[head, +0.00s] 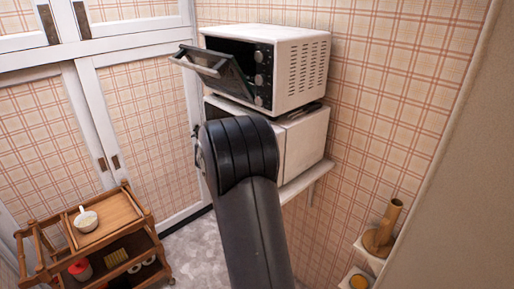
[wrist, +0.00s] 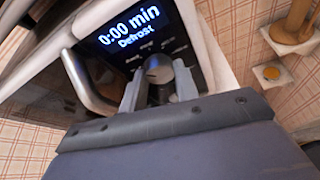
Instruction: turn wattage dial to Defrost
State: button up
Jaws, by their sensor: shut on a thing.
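The wattage dial (wrist: 157,68) is a round grey knob on the black control panel of the lower microwave, seen in the wrist view. Above it the lit display (wrist: 128,27) reads "0:00 min" and "Defrost". My gripper (wrist: 160,82) has one finger on each side of the dial and is shut on it. In the head view the white microwave (head: 305,148) stands on a shelf under an oven. My arm covers its front there, so the dial and my fingers are hidden in that view.
A white toaster oven (head: 302,72) with its door (head: 212,74) hanging open sits on top of the microwave. A curved metal handle (wrist: 90,88) is left of my fingers. A wooden cart (head: 150,240) stands at lower left; a wooden vase (head: 383,235) is at right.

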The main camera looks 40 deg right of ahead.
dwell(0.3)
jog(key=o, duration=1)
jog(key=shift+c, duration=0.2)
jog(key=b+v, duration=0.2)
jog(key=v, duration=0.8)
jog(key=shift+a+b, duration=0.3)
jog(key=shift+a, duration=0.1)
jog(key=shift+d+r, duration=0.1)
jog(key=p+x, duration=0.2)
jog(key=x, duration=0.8)
jog(key=shift+d, duration=0.3)
